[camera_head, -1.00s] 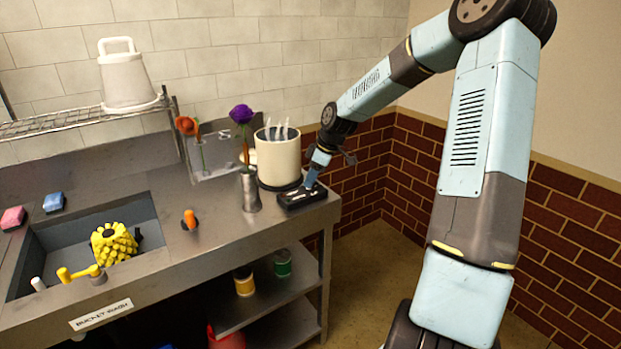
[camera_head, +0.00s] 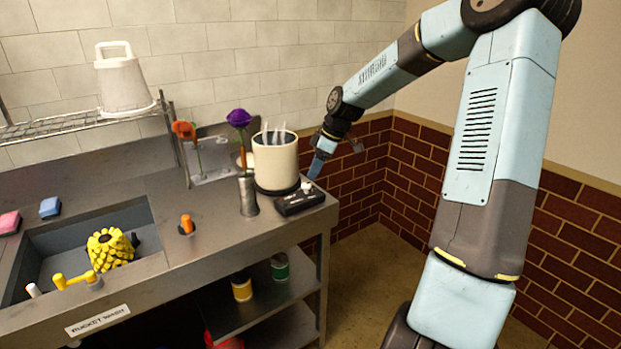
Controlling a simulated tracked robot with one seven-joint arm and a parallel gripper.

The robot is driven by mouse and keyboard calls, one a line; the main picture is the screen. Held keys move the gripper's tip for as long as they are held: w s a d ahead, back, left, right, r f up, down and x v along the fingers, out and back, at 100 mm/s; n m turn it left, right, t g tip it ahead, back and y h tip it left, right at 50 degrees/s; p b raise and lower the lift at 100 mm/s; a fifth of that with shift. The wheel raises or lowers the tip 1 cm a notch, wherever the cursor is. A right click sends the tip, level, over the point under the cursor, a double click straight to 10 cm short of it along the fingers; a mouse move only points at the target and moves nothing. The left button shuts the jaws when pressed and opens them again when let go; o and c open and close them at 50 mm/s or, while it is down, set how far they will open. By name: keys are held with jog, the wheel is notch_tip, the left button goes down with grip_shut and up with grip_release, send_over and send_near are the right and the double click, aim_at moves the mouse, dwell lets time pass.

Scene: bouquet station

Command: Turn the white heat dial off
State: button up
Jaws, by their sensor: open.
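The white heat dial (camera_head: 306,187) sits on top of a black control box (camera_head: 298,202) near the right end of the steel counter. It looks small, and I cannot read its setting. My gripper (camera_head: 315,172) is open, just above and to the right of the dial, with its blue fingertip pointing down. A small gap seems to show between the fingertip and the dial, but I cannot tell for sure. The cream pot (camera_head: 275,160) stands on a dark base behind the box, with pale wisps rising from it.
An orange knob (camera_head: 187,223) is further left on the counter. The sink holds a yellow object (camera_head: 109,249). Open floor lies right of the counter.

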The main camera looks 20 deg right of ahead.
jog(key=v, duration=0.8)
jog(key=shift+f, duration=0.1)
